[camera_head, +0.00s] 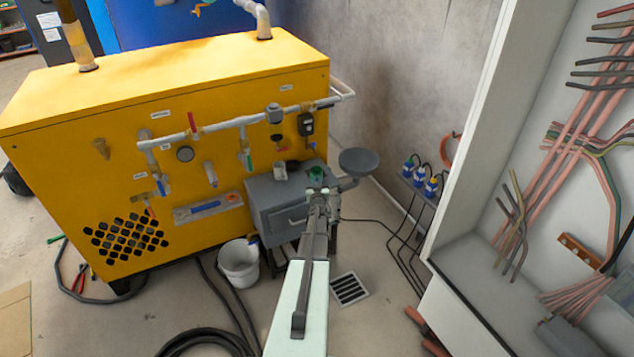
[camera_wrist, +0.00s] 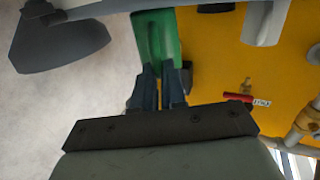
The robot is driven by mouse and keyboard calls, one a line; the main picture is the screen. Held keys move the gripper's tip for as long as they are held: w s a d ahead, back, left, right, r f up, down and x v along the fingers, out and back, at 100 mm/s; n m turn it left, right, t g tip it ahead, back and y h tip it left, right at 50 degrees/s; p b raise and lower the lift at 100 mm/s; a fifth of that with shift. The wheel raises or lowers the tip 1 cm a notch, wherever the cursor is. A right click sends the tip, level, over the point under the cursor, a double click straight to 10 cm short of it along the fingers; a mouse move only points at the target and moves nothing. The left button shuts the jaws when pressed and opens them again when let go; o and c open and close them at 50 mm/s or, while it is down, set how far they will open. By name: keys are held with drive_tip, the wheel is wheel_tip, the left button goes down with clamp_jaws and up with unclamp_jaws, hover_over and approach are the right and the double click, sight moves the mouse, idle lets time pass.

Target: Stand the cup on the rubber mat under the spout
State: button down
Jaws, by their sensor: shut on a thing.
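My gripper (camera_head: 317,188) is above the right part of a grey cabinet (camera_head: 282,220) in front of the yellow machine. It is shut on a green thing (camera_head: 316,173), which I take to be the cup. In the wrist view the green cup (camera_wrist: 155,38) sits between my two dark fingers (camera_wrist: 160,80); its top and bottom are hard to make out. A small pale grey vessel (camera_head: 281,171) stands on the cabinet to the left of my gripper. I cannot make out the rubber mat or tell which fitting is the spout.
A dark grey funnel (camera_head: 359,161) is close to the right of my gripper; it also shows in the wrist view (camera_wrist: 60,45). Pipes and valves (camera_head: 240,122) run along the yellow machine (camera_head: 190,85). A white bucket (camera_head: 239,262) and hoses lie on the floor.

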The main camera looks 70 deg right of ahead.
drive_tip(key=c, duration=1.2)
unclamp_jaws()
drive_tip(key=shift+r, duration=0.55)
drive_tip(key=v, duration=1.2)
drive_tip(key=shift+f, duration=0.1)
